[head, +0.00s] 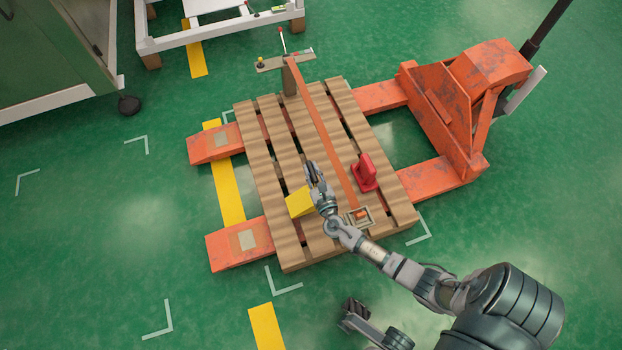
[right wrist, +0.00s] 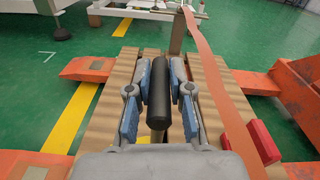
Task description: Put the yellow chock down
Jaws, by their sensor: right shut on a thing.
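The yellow chock (head: 300,202) is at the left front part of the wooden pallet (head: 290,255) in the head view. My right gripper (head: 314,175) is shut on its dark handle. In the right wrist view, the black handle (right wrist: 158,100) stands between the two fingers of the right gripper (right wrist: 159,85). Only a sliver of the yellow body (right wrist: 143,139) shows below it. I cannot tell whether the chock touches the boards. A dark part that may be my left gripper (head: 355,310) shows at the bottom of the head view; its jaws are unclear.
A red chock (head: 366,173) stands on the pallet to the right, beyond an orange strap (head: 325,135). A ratchet buckle (head: 359,216) lies close to my right wrist. An orange pallet jack (head: 440,115) has its forks under the pallet. The pallet's left boards look clear.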

